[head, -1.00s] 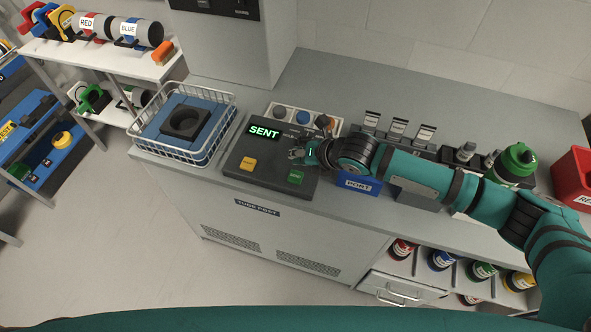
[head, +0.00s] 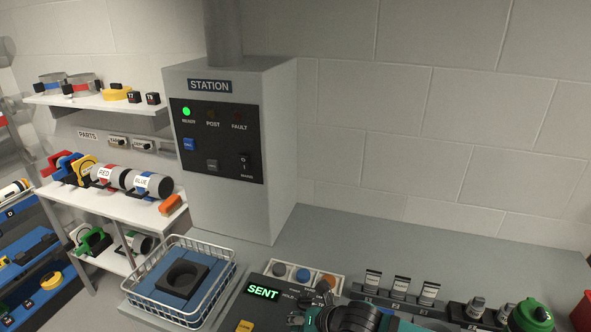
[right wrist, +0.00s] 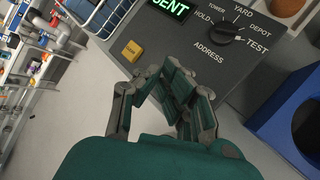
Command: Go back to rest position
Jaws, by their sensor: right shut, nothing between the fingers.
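My right gripper (right wrist: 178,78) is shut and empty in the right wrist view, over the dark control panel (right wrist: 160,30). In the head view only part of it shows at the bottom edge, in front of the panel. The panel's green display (head: 263,292) reads SENT. The yellow button (right wrist: 131,51) and the rotary knob (right wrist: 226,31) show clear of the fingers in the right wrist view. The knob's white mark is on the side of the TEST label. My left gripper is in neither view.
The wire basket (head: 212,312) with a blue block stands left of the panel. The grey station box (head: 268,150) rises behind, its green READY lamp lit. A blue container (right wrist: 292,120) lies close right of my gripper. A green-capped bottle (head: 531,316) stands at the right.

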